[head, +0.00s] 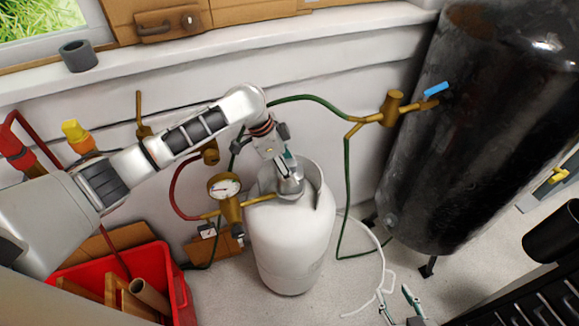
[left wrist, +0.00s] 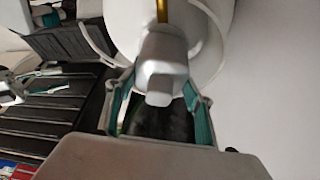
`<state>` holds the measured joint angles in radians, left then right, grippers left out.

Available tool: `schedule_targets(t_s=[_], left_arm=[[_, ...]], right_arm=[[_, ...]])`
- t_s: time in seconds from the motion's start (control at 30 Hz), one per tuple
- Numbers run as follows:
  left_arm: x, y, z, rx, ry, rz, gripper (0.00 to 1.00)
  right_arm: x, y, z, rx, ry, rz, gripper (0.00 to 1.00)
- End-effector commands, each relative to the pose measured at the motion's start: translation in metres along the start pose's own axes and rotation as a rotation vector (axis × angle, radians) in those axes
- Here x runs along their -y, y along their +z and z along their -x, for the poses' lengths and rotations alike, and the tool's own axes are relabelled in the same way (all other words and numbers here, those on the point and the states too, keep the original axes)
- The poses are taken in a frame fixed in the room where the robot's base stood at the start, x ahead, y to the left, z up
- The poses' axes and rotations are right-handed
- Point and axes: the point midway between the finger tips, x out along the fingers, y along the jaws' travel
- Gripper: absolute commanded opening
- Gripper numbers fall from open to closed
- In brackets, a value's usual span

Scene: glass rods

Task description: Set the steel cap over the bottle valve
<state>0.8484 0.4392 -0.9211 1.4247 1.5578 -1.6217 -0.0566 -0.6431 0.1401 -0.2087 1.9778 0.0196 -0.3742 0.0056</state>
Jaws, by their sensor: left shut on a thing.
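The white gas bottle (head: 290,245) stands upright on the floor, with a raised collar around its top. My left gripper (head: 285,168) is above the bottle top, shut on the grey steel cap (head: 291,187). The cap is within the collar in the head view, at the end of the brass pipe. The valve is hidden by the cap, and I cannot tell whether the cap rests on it. In the left wrist view the cap (left wrist: 163,70) is between the two green-lined fingers, with the brass pipe behind it. My right gripper (head: 396,300) is low at the bottom edge, its fingers apart and empty.
A brass regulator with a gauge (head: 224,187) is beside the bottle on the left. A large black tank (head: 480,130) stands to the right, with a green hose (head: 347,190) between. A red crate (head: 180,290) of wood pieces is at lower left.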

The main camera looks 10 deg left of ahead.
Motion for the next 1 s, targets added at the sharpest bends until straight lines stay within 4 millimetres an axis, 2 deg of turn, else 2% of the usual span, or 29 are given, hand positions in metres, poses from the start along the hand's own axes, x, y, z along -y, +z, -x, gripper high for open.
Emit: schedule_targets(t_s=[0.6, 0.63, 1.0], left_arm=[[-0.0001, 0.004, -0.0105, 0.0, 0.0, -0.001, 0.26], [0.0, 0.0038, -0.0102, 0.0, 0.0, -0.001, 0.57], [-0.0002, 0.0045, -0.0104, 0.001, 0.0, 0.0, 0.59]], right_arm=[[0.0007, 0.0033, -0.0011, 0.003, -0.001, 0.0, 0.4], [0.0007, 0.0033, -0.0011, 0.003, -0.001, 0.0, 0.4], [0.0008, 0.0031, -0.0011, 0.002, -0.001, -0.001, 0.4]])
